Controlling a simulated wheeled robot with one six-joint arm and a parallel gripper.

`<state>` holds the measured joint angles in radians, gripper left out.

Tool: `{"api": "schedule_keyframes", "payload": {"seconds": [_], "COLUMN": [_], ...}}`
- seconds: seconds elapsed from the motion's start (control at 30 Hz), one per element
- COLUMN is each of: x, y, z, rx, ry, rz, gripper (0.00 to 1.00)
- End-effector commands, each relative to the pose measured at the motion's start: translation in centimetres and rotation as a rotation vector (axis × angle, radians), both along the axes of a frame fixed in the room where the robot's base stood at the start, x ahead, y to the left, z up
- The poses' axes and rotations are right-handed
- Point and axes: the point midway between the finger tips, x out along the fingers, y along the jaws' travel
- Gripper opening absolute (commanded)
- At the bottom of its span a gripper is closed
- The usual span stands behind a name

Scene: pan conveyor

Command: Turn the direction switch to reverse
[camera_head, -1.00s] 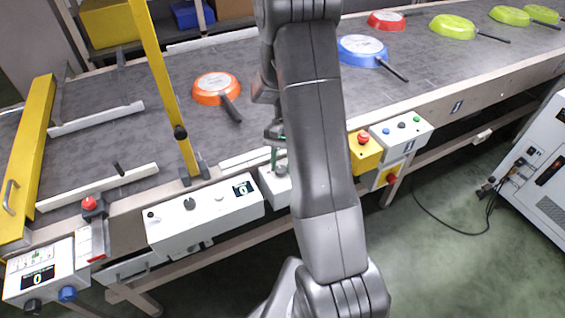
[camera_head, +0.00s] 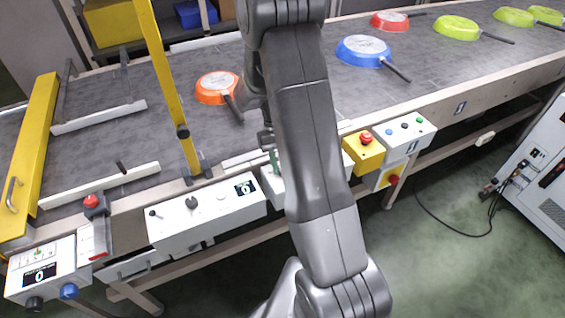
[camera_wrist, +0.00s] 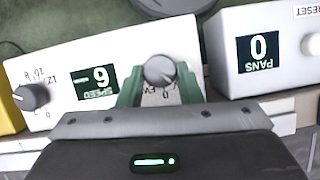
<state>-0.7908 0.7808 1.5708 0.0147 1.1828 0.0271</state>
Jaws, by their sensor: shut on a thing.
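The direction switch (camera_wrist: 159,70) is a round grey knob on a white control box (camera_wrist: 110,66) in the wrist view. My gripper (camera_wrist: 160,86) has green fingers on both sides of this knob and is shut on it. Small letters by the knob are partly covered by the fingers, so I cannot read its setting. In the head view my gripper (camera_head: 274,160) is low over the control box (camera_head: 271,186), mostly hidden by my arm.
A dark speed knob (camera_wrist: 31,96) and a speed display (camera_wrist: 96,83) share the box. A white pan-counter box (camera_wrist: 262,50) stands close to the right. On the belt (camera_head: 290,115) lie an orange pan (camera_head: 215,88), a blue pan (camera_head: 362,50) and others. A yellow post (camera_head: 165,80) rises left.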

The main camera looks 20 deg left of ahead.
Motion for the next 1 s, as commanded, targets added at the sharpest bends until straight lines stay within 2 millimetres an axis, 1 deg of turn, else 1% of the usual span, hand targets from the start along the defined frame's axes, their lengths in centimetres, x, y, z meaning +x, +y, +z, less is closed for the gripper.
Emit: {"api": "schedule_keyframes", "payload": {"seconds": [0.4, 0.43, 0.47, 0.5, 0.53, 0.83, 0.93, 1.0], "x": [0.1, 0.1, 0.1, 0.0, 0.0, 0.1, 0.3, 0.7], "y": [0.1, 0.1, 0.1, 0.1, 0.1, 0.1, 0.3, 0.6], "z": [0.0, 0.0, 0.0, 0.0, 0.0, 0.2, 0.9, 1.9], "rx": [0.002, 0.002, 0.002, 0.002, 0.001, 0.001, 0.002, 0.004], "ry": [-0.002, -0.002, -0.002, -0.002, -0.001, -0.002, -0.002, -0.005], "rz": [0.005, 0.005, 0.005, 0.005, 0.005, 0.004, 0.004, 0.004], "gripper": [0.09, 0.38, 0.44, 0.52, 0.54, 0.54, 0.54, 0.54]}}
